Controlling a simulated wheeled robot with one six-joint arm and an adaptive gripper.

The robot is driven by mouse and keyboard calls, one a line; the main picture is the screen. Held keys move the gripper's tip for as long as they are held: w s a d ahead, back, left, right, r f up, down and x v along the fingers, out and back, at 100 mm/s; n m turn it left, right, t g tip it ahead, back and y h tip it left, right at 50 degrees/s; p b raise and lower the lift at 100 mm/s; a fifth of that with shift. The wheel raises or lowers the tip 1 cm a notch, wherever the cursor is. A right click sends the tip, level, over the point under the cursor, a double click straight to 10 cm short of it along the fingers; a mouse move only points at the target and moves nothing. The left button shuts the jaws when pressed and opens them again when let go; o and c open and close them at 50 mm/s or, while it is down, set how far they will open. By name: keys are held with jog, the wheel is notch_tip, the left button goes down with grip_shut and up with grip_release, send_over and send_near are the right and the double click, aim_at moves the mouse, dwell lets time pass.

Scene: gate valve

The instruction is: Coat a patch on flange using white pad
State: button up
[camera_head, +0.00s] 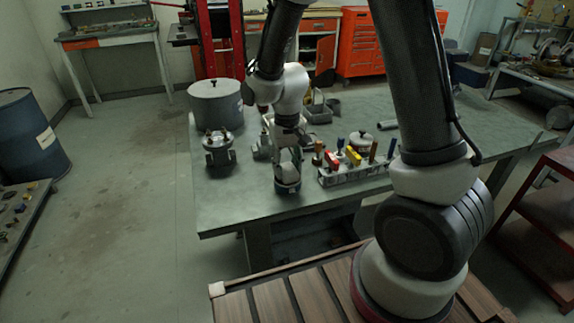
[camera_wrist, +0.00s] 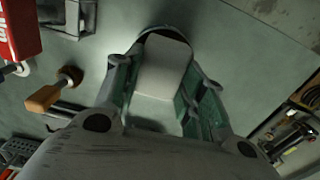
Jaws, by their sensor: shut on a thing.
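My gripper (camera_head: 287,166) points down over the green worktable near its front edge. In the wrist view its fingers (camera_wrist: 163,95) are closed on a pale block, which I take for the white pad (camera_wrist: 165,65). The pad's lower end sits at or inside a dark round pot (camera_head: 288,187); only part of the pot's rim shows in the wrist view. Whether the pad touches the contents is hidden. A grey flanged valve body (camera_head: 219,149) stands upright on the table to the left, apart from my gripper. Another grey metal part (camera_head: 262,147) is partly hidden behind my arm.
A tool rack (camera_head: 352,174) with coloured handles stands close right of my gripper. A large grey lidded drum (camera_head: 216,101) stands behind the valve body. The worktable (camera_head: 235,205) is clear at the front left. A grey tray (camera_head: 317,113) lies farther back.

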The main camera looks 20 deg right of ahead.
aim_at(287, 167)
jog(key=shift+r, duration=3.45)
